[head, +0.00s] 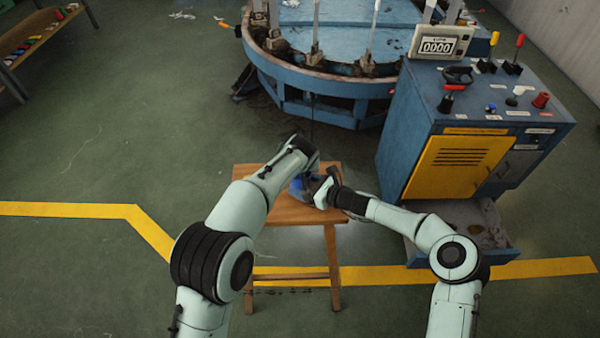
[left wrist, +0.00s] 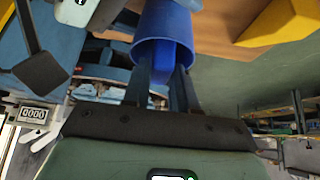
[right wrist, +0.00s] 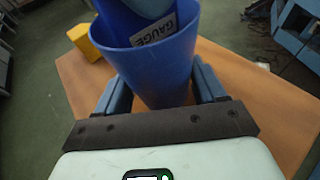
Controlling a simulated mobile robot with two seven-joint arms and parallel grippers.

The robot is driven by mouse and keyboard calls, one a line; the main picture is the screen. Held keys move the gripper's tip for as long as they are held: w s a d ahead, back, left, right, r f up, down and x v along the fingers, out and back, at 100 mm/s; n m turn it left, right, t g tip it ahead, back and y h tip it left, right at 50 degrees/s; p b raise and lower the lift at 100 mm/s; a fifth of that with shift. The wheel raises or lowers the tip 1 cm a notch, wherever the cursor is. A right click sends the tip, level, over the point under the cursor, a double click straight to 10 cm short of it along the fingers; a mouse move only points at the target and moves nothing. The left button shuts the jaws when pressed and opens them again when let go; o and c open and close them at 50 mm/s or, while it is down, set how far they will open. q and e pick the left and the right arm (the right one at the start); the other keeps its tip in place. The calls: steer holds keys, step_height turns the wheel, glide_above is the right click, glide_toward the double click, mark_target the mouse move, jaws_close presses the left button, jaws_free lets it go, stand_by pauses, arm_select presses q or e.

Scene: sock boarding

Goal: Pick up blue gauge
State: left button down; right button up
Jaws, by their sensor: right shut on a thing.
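A paler blue shape partly fills the mouth in the right wrist view.
The wooden stool (head: 283,214) stands below both grippers. A yellow block (right wrist: 82,40) is on its top. A blue control cabinet (head: 410,130) stands at right and a round blue machine (head: 330,92) behind.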

arm_select(q)
steer(key=shift+r, duration=0.1)
step_height(320, 180, up, 18)
stand_by(0.6)
arm_select(e)
steer(key=o, duration=0.9)
steer(key=v, duration=1.2)
steer(key=shift+r, duration=0.1)
arm_select(q)
steer(key=shift+s, duration=0.1)
arm_select(e)
steer(key=shift+s+d, duration=0.1)
